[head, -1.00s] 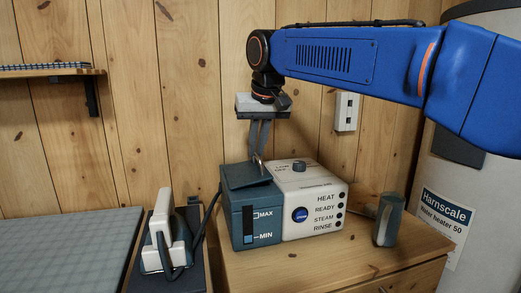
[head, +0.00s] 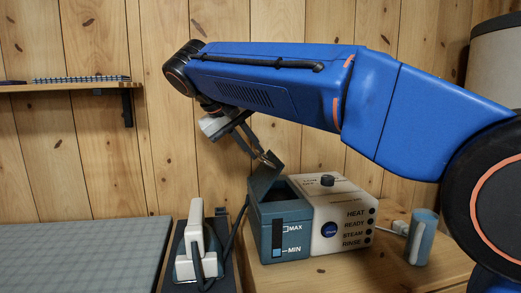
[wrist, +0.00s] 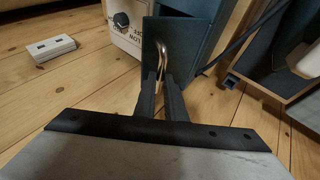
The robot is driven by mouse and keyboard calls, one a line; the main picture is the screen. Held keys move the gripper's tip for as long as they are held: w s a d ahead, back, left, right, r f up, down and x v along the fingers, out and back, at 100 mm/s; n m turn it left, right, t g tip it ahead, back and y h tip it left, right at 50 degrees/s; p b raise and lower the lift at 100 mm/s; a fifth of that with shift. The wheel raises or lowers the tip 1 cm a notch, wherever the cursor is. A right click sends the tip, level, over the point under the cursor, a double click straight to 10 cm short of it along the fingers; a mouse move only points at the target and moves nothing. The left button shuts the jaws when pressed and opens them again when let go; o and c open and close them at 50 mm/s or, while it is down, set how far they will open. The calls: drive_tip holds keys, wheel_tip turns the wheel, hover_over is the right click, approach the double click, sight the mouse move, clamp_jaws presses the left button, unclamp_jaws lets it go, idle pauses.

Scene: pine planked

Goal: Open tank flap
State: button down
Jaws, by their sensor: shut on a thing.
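The steam station (head: 338,208) stands on the wooden cabinet, with a teal water tank (head: 265,238) on its left side. The dark teal tank flap (head: 265,180) stands tilted up at a steep angle, and the tank's top opening shows beside it. My gripper (head: 266,158) is shut on the flap's small metal handle, at the raised edge. In the wrist view the fingers (wrist: 164,85) hold the metal loop handle (wrist: 163,57) against the flap face (wrist: 183,38).
A white iron (head: 195,238) rests in its stand left of the tank, with a dark cord between. A grey-blue mug (head: 422,238) stands right of the station. An ironing board (head: 75,255) lies left. A wall shelf (head: 50,88) holds a notebook.

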drive_tip(key=s+a+f, duration=0.1)
drive_tip(key=a+f, duration=0.1)
drive_tip(key=a, duration=0.4)
drive_tip(key=shift+s+f, duration=0.35)
drive_tip(key=shift+s, duration=0.05)
idle(0.3)
drive_tip(key=c, duration=1.8)
unclamp_jaws()
drive_tip(key=shift+w, duration=0.15)
drive_tip(key=shift+r, duration=0.15)
